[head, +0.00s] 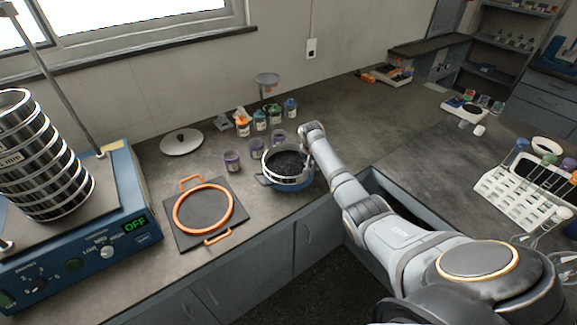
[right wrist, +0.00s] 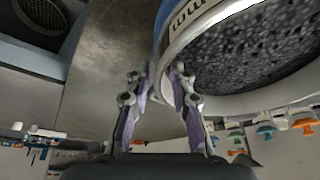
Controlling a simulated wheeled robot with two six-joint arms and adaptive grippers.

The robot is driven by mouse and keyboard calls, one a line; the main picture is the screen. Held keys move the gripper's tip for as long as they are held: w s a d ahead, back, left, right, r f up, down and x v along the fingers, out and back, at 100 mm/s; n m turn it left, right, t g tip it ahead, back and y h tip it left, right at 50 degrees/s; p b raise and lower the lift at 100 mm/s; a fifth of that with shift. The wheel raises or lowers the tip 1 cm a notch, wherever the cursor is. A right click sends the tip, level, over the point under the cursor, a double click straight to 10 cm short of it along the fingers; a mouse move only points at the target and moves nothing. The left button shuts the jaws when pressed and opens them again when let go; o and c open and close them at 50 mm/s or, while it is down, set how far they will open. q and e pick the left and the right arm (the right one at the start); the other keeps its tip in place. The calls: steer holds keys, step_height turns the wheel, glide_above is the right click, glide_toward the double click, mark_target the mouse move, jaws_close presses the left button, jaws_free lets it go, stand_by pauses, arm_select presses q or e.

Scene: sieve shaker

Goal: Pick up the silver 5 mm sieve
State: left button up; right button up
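A round silver sieve (head: 271,173) full of dark granules stands on the worktop in the middle of the head view, with blue at its base. It fills the upper right of the right wrist view (right wrist: 200,27), where part of an "mm" marking shows on its wall; the number cannot be read. My right gripper (head: 307,148) is at the sieve's right side. In the right wrist view its two fingers (right wrist: 156,73) are spread apart, and the right finger overlaps the sieve wall. Whether it touches cannot be told. My left gripper is not in view.
A sieve stack (head: 45,165) stands on the blue shaker (head: 100,230), whose display reads OFF. An orange-handled ring (head: 203,209) lies on a dark plate left of the sieve. Small jars (head: 260,121) and purple cups (head: 232,160) stand behind. A rack (head: 520,190) is at the right.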

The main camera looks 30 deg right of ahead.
jaws_close()
steer(key=shift+r, duration=0.1)
steer(key=shift+w+r, duration=0.1)
steer(key=shift+r, duration=0.25)
steer(key=s+a+r+b, duration=0.1)
steer(key=s+r+b, duration=0.2)
steer(key=s+r, duration=0.9)
steer(key=shift+s+a, duration=0.25)
steer(key=shift+s, duration=0.8)
